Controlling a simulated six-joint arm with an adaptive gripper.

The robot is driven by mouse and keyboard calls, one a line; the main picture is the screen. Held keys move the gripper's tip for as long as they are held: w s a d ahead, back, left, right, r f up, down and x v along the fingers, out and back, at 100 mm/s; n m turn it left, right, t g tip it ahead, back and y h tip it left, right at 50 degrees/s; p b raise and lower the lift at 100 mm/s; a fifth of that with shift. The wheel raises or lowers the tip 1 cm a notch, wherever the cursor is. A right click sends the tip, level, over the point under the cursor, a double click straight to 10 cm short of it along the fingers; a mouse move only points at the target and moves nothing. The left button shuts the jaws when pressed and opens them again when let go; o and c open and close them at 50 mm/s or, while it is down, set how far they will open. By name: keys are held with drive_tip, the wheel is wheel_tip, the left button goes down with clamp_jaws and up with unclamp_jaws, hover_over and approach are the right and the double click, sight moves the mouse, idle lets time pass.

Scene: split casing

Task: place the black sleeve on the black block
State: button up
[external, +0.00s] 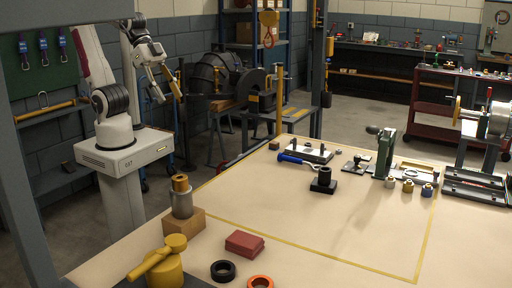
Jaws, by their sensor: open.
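A short black cylinder (324,173), which looks like the black sleeve, stands upright on a square black block (323,187) near the middle of the table. At this size I cannot tell whether the two are separate pieces. A thick black ring (223,271) lies flat at the table's front edge. My gripper (167,84) is at the left, raised off the table and far from these things. It is open, and I see nothing held in it.
A red block (244,243), an orange ring (260,282), a yellow mallet-like piece (164,262) and a wooden block (184,222) are in front. The table's middle right is clear.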

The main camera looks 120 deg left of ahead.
drive_tip(key=s+f+g, duration=0.1)
drive_tip(key=s, duration=0.8)
drive_tip(key=shift+s+a, duration=0.25)
drive_tip(key=shift+a, duration=0.05)
idle(0.8)
